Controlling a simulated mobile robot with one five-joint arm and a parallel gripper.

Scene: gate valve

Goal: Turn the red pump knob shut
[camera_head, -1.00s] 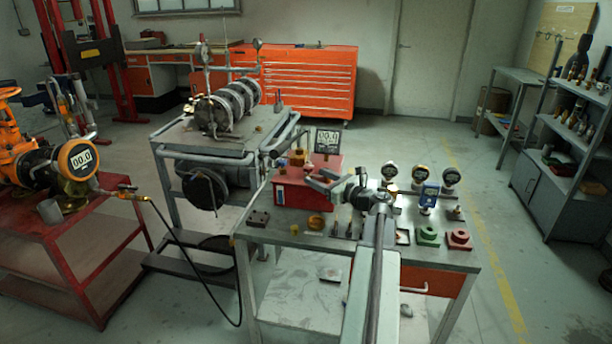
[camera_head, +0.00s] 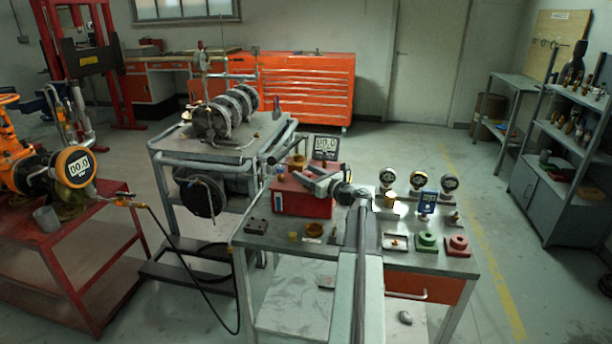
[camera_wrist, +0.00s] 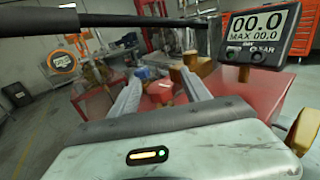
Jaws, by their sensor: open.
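The red pump (camera_head: 290,201) is a box-shaped unit on the grey metal bench, with brass fittings (camera_head: 296,162) on top. My gripper (camera_head: 308,180) is open and empty over the pump's right side. In the wrist view my gripper (camera_wrist: 160,75) has its two fingers spread above the pump's red top (camera_wrist: 222,84). A small red and brass part (camera_wrist: 158,88) shows between the fingers, apart from them. I cannot tell if it is the knob.
A black bar (camera_wrist: 130,20) crosses the top of the wrist view, close to the fingers. Several gauges (camera_head: 417,180) and a green block (camera_head: 427,241) and a red block (camera_head: 456,245) stand on the bench's right. A pump cart (camera_head: 205,150) stands behind left.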

